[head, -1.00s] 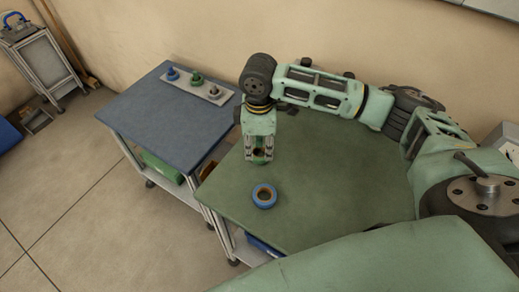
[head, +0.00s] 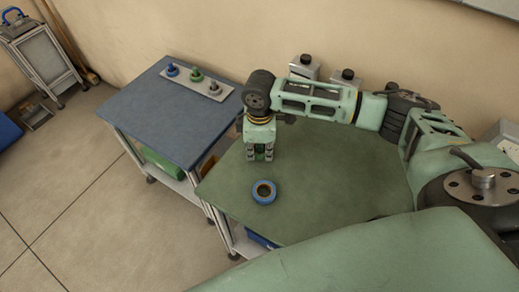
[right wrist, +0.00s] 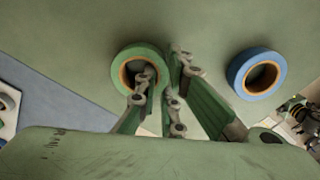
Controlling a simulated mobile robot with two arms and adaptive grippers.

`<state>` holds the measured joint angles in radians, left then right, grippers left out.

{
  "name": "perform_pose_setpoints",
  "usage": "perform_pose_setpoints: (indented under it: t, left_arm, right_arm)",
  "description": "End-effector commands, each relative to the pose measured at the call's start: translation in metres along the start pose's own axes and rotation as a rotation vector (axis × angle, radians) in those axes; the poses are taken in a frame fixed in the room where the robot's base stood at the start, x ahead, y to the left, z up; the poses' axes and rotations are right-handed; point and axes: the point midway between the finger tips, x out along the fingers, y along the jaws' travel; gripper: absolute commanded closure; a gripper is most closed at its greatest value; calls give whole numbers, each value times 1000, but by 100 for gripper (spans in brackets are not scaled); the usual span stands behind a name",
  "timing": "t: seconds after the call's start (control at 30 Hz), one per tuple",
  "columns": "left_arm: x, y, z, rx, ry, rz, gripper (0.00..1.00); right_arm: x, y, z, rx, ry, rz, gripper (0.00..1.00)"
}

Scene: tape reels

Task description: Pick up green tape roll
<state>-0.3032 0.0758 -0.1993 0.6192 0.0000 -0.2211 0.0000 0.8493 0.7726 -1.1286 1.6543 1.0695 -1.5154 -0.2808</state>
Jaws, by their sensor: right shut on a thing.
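The green tape roll (right wrist: 138,64) shows in the right wrist view as a ring with an orange-brown inner core. My right gripper (right wrist: 166,70) is shut on its wall, with one finger at the hole and the other outside the ring. In the head view my right gripper (head: 260,158) points down at the green tabletop (head: 320,190); the green roll cannot be made out there. I cannot tell whether the roll touches the table. The blue tape roll (head: 264,192) lies flat nearby, apart from the gripper, and also shows in the right wrist view (right wrist: 238,70). My left gripper is not in view.
A blue-topped table (head: 170,115) stands to the left, bearing a grey holder (head: 212,88) with blue and green pieces on pegs. Two grey devices (head: 304,66) stand behind my right arm. The green tabletop right of the blue roll is clear.

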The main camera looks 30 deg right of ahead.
Motion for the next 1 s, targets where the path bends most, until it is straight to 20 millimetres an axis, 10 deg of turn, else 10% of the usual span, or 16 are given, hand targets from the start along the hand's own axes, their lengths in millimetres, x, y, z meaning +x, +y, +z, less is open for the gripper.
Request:
perform_pose_setpoints:
  t: [0.47, 0.73, 1.0]
  left_arm:
    - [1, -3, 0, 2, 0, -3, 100]
    - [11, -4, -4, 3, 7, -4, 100]
    - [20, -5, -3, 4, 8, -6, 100]
  right_arm:
    - [-4, 1, 0, 1, 2, 1, 100]
    - [-39, 1, -1, -1, 5, 3, 100]
    - [-72, -12, 55, 3, -1, 3, 100]
